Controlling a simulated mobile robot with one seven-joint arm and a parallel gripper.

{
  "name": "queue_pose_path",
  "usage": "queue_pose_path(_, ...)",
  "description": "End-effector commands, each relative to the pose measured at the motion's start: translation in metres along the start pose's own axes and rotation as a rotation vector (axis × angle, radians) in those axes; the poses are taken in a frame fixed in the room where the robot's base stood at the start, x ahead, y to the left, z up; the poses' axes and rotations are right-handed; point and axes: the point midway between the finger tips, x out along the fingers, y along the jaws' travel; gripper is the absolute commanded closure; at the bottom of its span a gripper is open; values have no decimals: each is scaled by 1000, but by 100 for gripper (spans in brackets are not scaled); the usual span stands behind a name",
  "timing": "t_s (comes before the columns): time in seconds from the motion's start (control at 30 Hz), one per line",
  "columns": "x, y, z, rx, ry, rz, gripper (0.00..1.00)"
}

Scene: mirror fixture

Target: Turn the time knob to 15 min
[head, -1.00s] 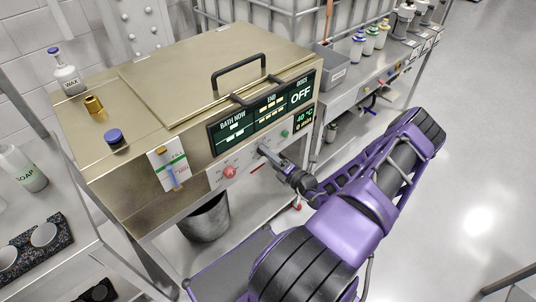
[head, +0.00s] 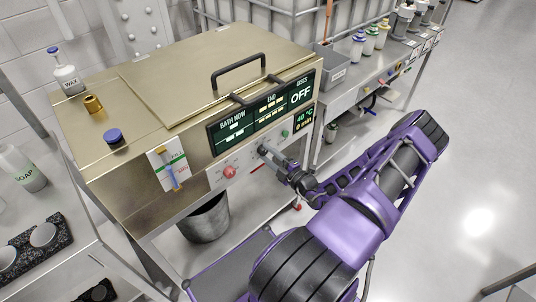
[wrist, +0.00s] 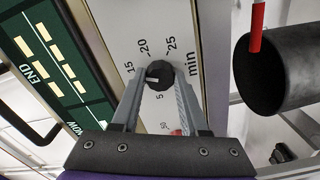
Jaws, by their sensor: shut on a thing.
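The black time knob (wrist: 160,76) sits on the white panel, ringed by printed numbers 5, 15, 20 and 25 and the word min. Its white mark points left in the wrist view, below the 15; the 10 position is hidden by a finger. My gripper (wrist: 159,70) is shut on the knob, one finger on each side. In the head view my gripper (head: 266,153) reaches the machine's front panel below the dark display and covers the knob. The small green readout (head: 304,119) shows 40 °C; its lower line is too small to read surely.
A red knob (head: 229,172) is left of my gripper on the same panel. The dark display (head: 262,112) above reads OFF at right. A grey bin (head: 206,220) stands below. A bottle marked WAX (head: 67,77) and a blue-capped item (head: 114,136) stand on top.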

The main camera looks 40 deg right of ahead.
Motion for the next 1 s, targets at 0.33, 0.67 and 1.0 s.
queue_pose_path(0.33,0,0,0,24,0,0,100)
queue_pose_path(0.67,0,0,0,23,0,0,33)
queue_pose_path(1.0,-1,0,0,23,0,0,26)
